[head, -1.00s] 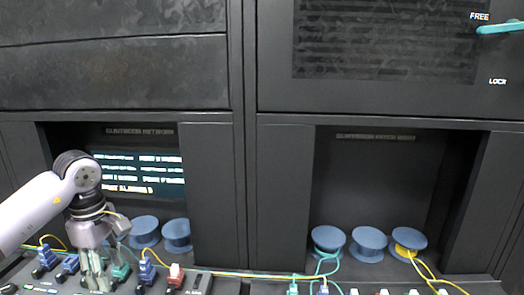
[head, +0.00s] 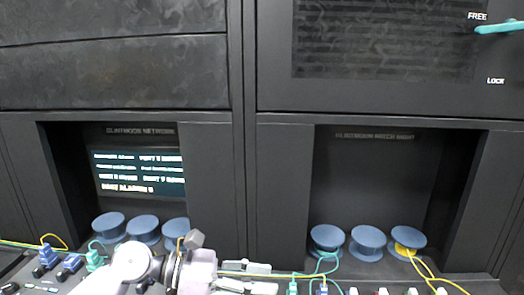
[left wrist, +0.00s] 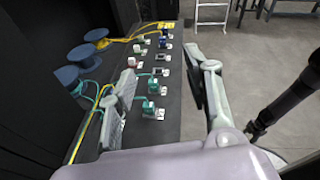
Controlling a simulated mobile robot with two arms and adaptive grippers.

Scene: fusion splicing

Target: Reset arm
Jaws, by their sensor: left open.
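My left gripper (head: 262,278) is low in the head view, with its fingers pointing right over the front panel. It is open and empty, and the two fingers stand apart in the left wrist view (left wrist: 165,75). The panel (left wrist: 170,128) with several coloured connectors (left wrist: 152,108) lies below and beyond the fingers. My left arm comes in at the bottom edge and covers part of the connector row in the head view. My right gripper cannot be made out.
Blue spools (head: 327,238) stand in the left and right bays, some with teal or yellow fibre. A lit screen (head: 138,173) is in the left bay. A teal lever (head: 498,27) sits by FREE at top right. Open floor (left wrist: 240,65) lies right of the panel in the wrist view.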

